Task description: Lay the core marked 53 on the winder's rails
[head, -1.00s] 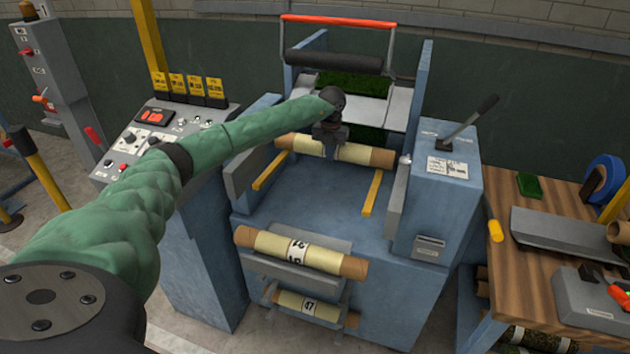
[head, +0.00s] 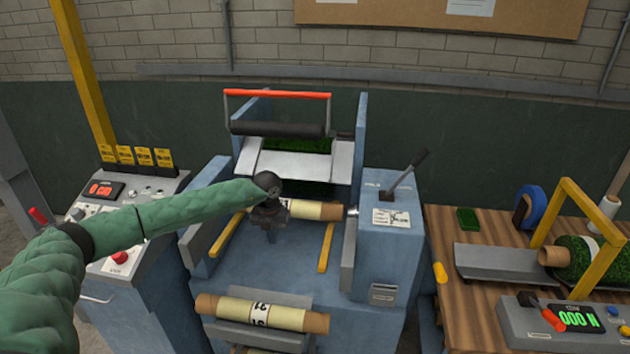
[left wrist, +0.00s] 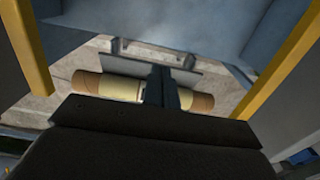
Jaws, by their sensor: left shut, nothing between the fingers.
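A cream core with brown ends (head: 318,210) lies across the back of the winder's two yellow rails, the left rail (head: 227,235) and the right rail (head: 326,248). Its left part is hidden behind my left gripper, and I cannot read its number. My left gripper (head: 268,234) is shut and empty, pointing down over the winder bed in front of that core. Another labelled core (head: 225,306) lies on the front rack; its digits are not clear. It also shows in the left wrist view (left wrist: 120,88), behind the shut fingers (left wrist: 165,85). My right gripper is not in view.
The control console (head: 130,215) stands left of the winder. A lever box (head: 388,235) stands to the right. The wooden table (head: 480,285) holds a turf roll, a yellow frame and a digital readout. A red-handled bar (head: 278,94) rises behind the rails.

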